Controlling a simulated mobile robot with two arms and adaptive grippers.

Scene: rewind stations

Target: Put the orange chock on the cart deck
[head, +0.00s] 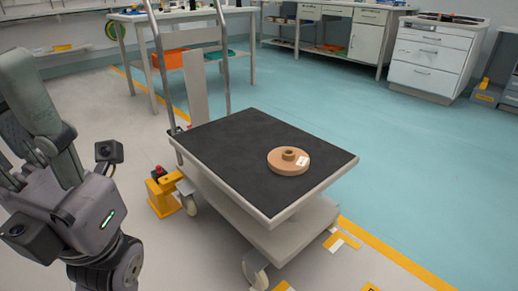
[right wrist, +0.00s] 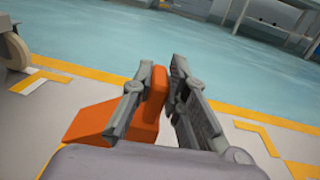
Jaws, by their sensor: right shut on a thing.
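The orange chock (right wrist: 154,98) is in the right wrist view, a wedge shape with its lower part spreading to the left behind one finger. My right gripper (right wrist: 165,80) is shut on it, one finger on each side; the fingers hide part of the chock. The floor lies behind it. The cart deck (head: 225,140) is a black top with a pale rim in the head view. My right gripper and the chock are not in the head view. My left gripper (head: 40,125) is at the left edge of the head view, partly cut off, away from the deck.
A tan roll (head: 288,168) with a white label lies on the deck's right half. The cart's handle (head: 157,65) rises at its far left end. A yellow block with a red top (head: 160,172) stands beside the cart. Benches and drawers line the back; blue floor is clear between.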

